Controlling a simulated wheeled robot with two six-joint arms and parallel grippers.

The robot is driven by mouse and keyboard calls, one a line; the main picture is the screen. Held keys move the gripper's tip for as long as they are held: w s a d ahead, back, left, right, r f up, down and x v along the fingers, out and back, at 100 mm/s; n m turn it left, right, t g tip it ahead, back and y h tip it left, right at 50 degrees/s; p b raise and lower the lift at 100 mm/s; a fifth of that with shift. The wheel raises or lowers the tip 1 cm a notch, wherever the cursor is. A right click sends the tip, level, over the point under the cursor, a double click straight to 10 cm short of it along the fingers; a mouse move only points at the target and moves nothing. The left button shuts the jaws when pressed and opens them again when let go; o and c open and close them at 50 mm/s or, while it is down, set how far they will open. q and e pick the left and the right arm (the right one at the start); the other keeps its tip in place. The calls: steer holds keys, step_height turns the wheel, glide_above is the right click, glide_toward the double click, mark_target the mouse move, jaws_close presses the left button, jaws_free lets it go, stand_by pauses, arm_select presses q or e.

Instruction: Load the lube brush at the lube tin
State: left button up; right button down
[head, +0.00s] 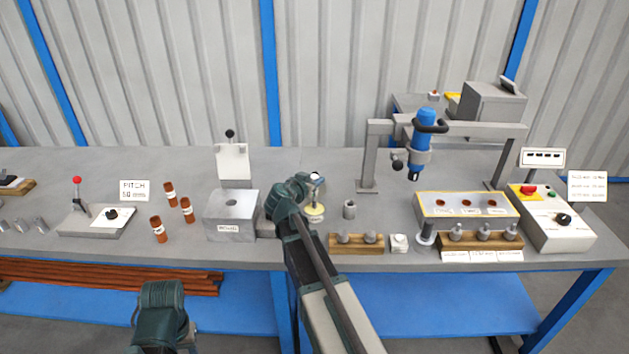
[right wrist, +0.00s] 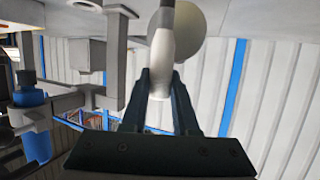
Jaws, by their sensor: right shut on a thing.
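My right gripper (head: 317,181) is over the middle of the bench, its arm rising from the bottom. In the right wrist view my right gripper (right wrist: 160,85) is shut on a pale tapered handle (right wrist: 162,55), which I take for the lube brush. A round pale-yellow thing (head: 314,210), likely the lube tin, lies just below the gripper. A round grey shape (right wrist: 193,25) shows behind the handle in the right wrist view. The brush's tip is hidden, so I cannot tell whether it touches the tin. Only a dark part of my left arm shows at the bottom left.
A grey block with a hole (head: 230,215) stands left of the gripper, with brown cylinders (head: 171,194) beyond it. A grey cup (head: 349,209), wooden racks (head: 356,251) and a blue tool on a stand (head: 424,131) are to the right. A control box (head: 560,232) stands far right.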

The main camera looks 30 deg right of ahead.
steer(key=shift+f+b, duration=0.45)
stand_by(1.3)
step_height(320, 180, up, 7)
steer(key=p, duration=0.7)
stand_by(0.3)
stand_by(0.3)
step_height(320, 180, up, 6)
steer(key=p, duration=0.5)
steer(key=shift+f+p, duration=0.15)
steer(key=shift+p, duration=0.25)
